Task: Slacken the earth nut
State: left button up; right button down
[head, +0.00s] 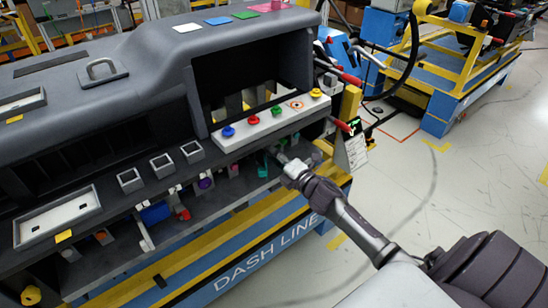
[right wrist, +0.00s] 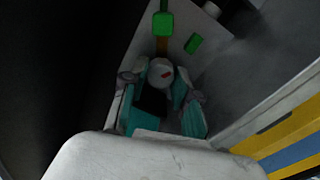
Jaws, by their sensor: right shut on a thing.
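My right gripper (head: 281,156) reaches in under the dashboard's front lip, below the white panel of coloured knobs. In the right wrist view its teal-padded fingers (right wrist: 160,98) close around a pale grey round piece with a small red mark, which looks like the earth nut (right wrist: 160,72). The nut sits at the fingertips, in front of a grey plate. In the head view the nut is hidden by the gripper and the lip's shadow. My left gripper is not in view.
Two green blocks (right wrist: 163,23) (right wrist: 194,43) sit just beyond the nut. The white knob panel (head: 236,141) is close above the gripper. The yellow and blue bench rail (head: 215,262) runs below. Open floor (head: 455,190) lies to the right.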

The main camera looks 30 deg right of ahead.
jog(key=shift+f+n+b, duration=0.15)
jog(key=shift+n+b, duration=0.15)
jog(key=shift+n, duration=0.5)
jog(key=c, duration=1.2)
grip_release()
jog(key=shift+o, duration=0.2)
jog(key=s+d, duration=0.1)
jog(key=s, duration=1.1)
jog(key=shift+d, duration=0.1)
